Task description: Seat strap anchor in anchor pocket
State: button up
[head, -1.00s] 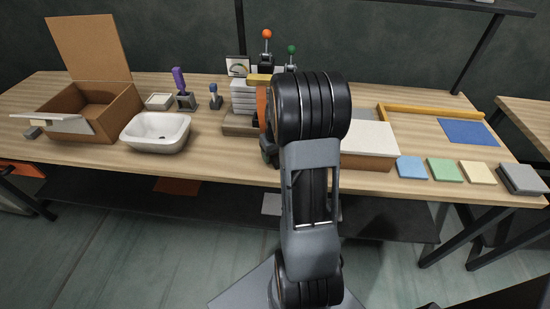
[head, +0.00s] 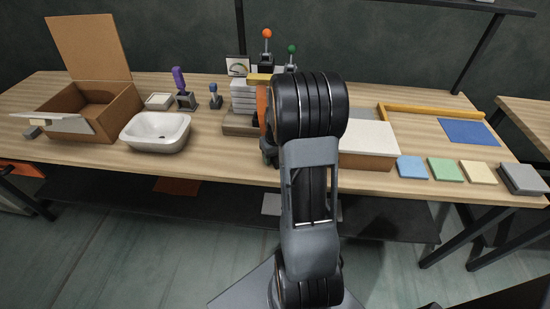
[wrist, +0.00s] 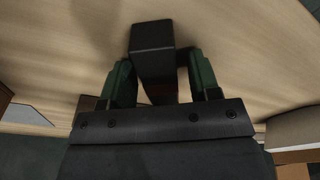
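In the wrist view, a dark, nearly black block (wrist: 153,62) stands out between the two green fingers of my gripper (wrist: 160,78). It could be the strap anchor, but I cannot tell for sure. The left finger is close to the block, and a gap seems to show at the right finger. Whether the fingers press on it is unclear. Light wood lies behind the block. In the head view, my arm hides most of the gripper and the bench around it. I cannot make out the anchor pocket.
A stack of grey plates (head: 243,95) stands just left of my arm. A white basin (head: 156,132) and an open cardboard box (head: 92,122) are farther left. A white-topped box (head: 368,145) is close on the right. Bench top between basin and stack is clear.

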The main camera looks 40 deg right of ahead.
grip_shut()
dwell(0.3)
jog(key=shift+r, duration=0.15)
